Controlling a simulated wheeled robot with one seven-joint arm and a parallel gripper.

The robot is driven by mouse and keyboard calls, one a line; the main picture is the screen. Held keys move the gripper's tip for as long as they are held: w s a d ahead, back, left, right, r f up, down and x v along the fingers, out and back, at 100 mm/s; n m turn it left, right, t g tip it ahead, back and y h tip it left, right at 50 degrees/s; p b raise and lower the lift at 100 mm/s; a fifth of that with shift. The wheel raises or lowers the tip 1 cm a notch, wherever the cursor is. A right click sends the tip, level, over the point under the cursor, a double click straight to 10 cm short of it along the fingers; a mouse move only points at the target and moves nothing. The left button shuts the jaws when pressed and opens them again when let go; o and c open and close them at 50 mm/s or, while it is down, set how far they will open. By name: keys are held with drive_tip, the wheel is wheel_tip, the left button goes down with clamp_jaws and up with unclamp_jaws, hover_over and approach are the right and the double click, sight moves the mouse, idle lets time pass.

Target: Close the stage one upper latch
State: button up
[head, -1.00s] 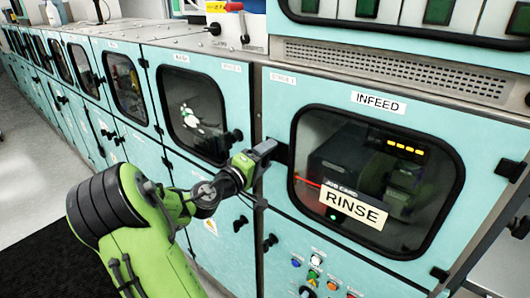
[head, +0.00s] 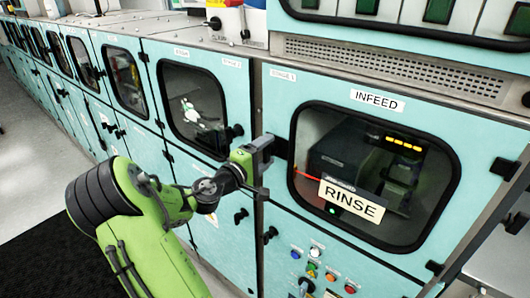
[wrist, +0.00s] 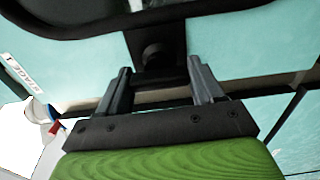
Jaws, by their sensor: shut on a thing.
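The stage one upper latch is a black knob on a dark plate at the left edge of the infeed door (head: 385,105). In the wrist view the latch (wrist: 155,52) stands between the tips of my gripper's two grey fingers. My gripper (wrist: 161,75) is shut on it. In the head view my gripper (head: 262,148) is at the door's left edge and largely hides the latch. The infeed door lies nearly flush with the teal front. I cannot tell the latch's exact turn.
A lower latch (head: 270,234) sits below, beside the control panel with coloured buttons (head: 313,265). The neighbouring door's latches (head: 235,132) and (head: 240,216) are just left of my gripper. A RINSE card (head: 351,200) hangs on the infeed window.

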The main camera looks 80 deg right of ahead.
drive_tip(key=o, duration=1)
drive_tip(key=shift+c, duration=0.2)
drive_tip(key=b+v, duration=0.2)
drive_tip(key=v, duration=1.3)
drive_tip(key=shift+w+a, duration=0.2)
drive_tip(key=shift+a, duration=0.15)
